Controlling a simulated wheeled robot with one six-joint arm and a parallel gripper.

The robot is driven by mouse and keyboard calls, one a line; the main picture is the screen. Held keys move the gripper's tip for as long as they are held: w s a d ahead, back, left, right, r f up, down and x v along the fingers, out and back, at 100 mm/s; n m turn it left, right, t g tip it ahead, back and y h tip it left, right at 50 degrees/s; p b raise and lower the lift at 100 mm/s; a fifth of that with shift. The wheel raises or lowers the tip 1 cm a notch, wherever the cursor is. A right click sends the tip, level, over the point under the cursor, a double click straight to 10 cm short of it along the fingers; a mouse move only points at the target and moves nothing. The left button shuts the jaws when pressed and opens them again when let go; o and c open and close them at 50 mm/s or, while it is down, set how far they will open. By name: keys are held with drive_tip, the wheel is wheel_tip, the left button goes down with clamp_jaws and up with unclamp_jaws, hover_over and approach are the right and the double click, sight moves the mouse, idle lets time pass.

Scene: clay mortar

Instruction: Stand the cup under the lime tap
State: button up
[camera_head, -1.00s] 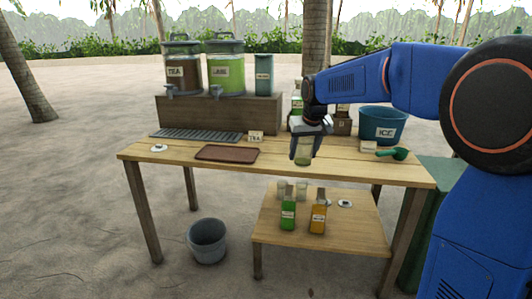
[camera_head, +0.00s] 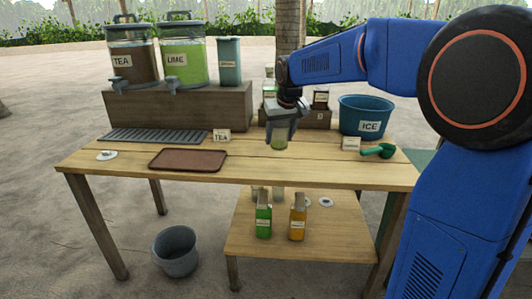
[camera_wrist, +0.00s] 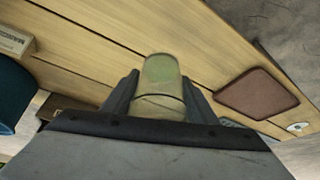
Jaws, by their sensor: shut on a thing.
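The cup (camera_head: 280,143) is a small clear, pale-green tinted one. My gripper (camera_head: 281,136) is shut on it and holds it over the table, right of the brown tray; its fingers hide part of the cup. In the wrist view the cup (camera_wrist: 161,72) stands between the two fingers. The lime dispenser (camera_head: 184,55), labelled LIME with green liquid, stands on a wooden riser at the back left. Its tap (camera_head: 173,82) juts out at the front, above and left of my gripper. Below the tap, in front of the riser, lies a dark slatted drip tray (camera_head: 155,135).
A tea dispenser (camera_head: 133,50) stands left of the lime one, a teal canister (camera_head: 229,62) right of it. A blue ICE bucket (camera_head: 365,116) and green scoop (camera_head: 379,151) are right.

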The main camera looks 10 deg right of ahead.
drive_tip(key=shift+f, duration=3.2)
drive_tip(key=o, duration=0.6)
drive_tip(key=shift+f, duration=0.15)
drive_tip(key=o, duration=0.5)
